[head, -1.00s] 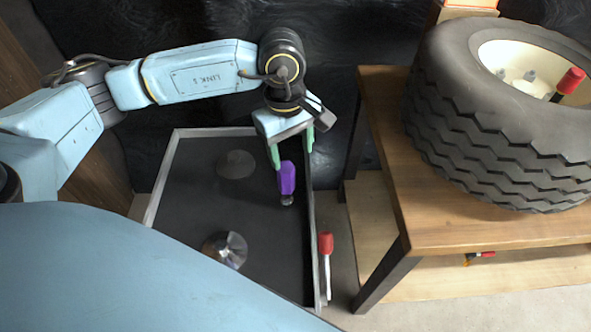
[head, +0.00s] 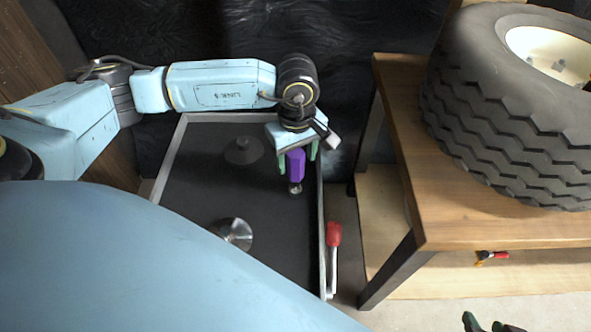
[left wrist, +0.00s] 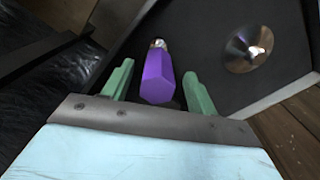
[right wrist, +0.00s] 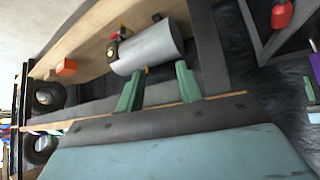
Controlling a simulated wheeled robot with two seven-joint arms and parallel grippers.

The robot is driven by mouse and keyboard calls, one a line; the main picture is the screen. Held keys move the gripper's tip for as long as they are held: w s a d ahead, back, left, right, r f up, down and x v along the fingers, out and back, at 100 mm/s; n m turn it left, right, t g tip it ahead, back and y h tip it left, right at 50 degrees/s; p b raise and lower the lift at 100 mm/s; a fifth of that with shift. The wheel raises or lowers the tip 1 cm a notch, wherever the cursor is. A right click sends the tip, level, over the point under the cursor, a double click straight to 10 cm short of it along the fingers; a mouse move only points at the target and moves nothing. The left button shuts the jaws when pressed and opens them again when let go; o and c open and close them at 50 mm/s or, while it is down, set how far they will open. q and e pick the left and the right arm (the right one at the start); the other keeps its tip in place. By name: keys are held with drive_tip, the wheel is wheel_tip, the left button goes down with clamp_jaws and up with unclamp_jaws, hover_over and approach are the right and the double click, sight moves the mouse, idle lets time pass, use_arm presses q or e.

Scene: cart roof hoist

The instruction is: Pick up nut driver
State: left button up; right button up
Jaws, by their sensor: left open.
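A purple-handled tool with a short metal end, which looks like the nut driver (head: 296,166), is over the right side of the dark tray (head: 200,185). My left gripper (head: 297,157) is above it with fingers open. In the left wrist view the purple handle (left wrist: 157,78) lies between the two green fingers (left wrist: 158,88), with gaps on both sides. I cannot tell whether the tool stands upright or is tilted. My right gripper (head: 485,323) shows only as green fingertips at the bottom right. In the right wrist view its fingers (right wrist: 158,88) are apart and empty.
A red-handled tool (head: 333,236) is along the tray's outer right side. A wooden bench (head: 460,215) with a large tyre (head: 510,120) stands to the right. A grey cylinder (right wrist: 150,48) shows in the right wrist view.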

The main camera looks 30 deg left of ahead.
sight(297, 168)
use_arm(q)
wheel_tip(297, 168, down, 4)
drive_tip(key=shift+r+b, duration=0.1)
drive_tip(key=shift+b, duration=0.65)
use_arm(e)
drive_tip(key=w+a+r+t+y, duration=0.1)
drive_tip(key=w+a+r+t, duration=0.1)
drive_tip(key=w+r+t, duration=0.2)
drive_tip(key=shift+w+a+r+t+y, duration=0.3)
drive_tip(key=shift+w+r+t, duration=0.15)
drive_tip(key=shift+r, duration=0.3)
use_arm(q)
drive_tip(key=shift+w, duration=0.1)
clamp_jaws()
